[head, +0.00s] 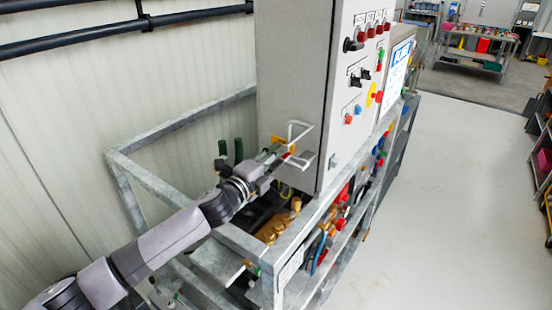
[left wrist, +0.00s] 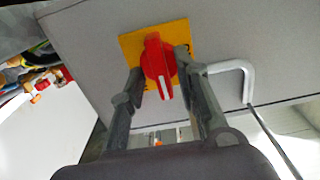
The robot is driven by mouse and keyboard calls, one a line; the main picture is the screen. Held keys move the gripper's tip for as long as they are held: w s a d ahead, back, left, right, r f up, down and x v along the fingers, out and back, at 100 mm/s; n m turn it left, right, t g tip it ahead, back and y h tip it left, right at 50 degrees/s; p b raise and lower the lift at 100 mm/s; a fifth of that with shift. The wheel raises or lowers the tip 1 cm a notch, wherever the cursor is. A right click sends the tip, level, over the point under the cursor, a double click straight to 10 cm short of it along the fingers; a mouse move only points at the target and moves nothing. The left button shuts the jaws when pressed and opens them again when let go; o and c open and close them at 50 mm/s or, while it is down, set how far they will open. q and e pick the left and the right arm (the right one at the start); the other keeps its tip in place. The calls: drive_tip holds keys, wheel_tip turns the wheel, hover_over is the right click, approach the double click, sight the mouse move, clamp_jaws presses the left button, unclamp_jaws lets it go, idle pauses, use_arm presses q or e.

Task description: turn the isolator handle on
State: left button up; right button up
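The isolator handle (left wrist: 158,62) is a red rotary knob with a white mark on a yellow plate (left wrist: 129,48), fixed to the side of a grey cabinet. In the head view, the yellow plate (head: 279,140) shows partly, and the red handle is mostly hidden by my gripper. My left gripper (left wrist: 160,72) is open, with one finger on each side of the handle. The right finger reaches close to the handle; I cannot tell whether it touches. In the head view, my left gripper (head: 276,153) is at the cabinet's side. My right gripper is not in view.
A white bent bar handle (head: 303,142) projects from the cabinet (head: 288,75) beside the isolator; it also shows right of my gripper in the wrist view (left wrist: 240,72). A metal frame (head: 160,185) surrounds the pumps below my arm. The floor (head: 450,190) at right is clear.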

use_arm(q)
drive_tip(key=shift+a, duration=0.1)
drive_tip(key=v, duration=1.2)
idle(0.4)
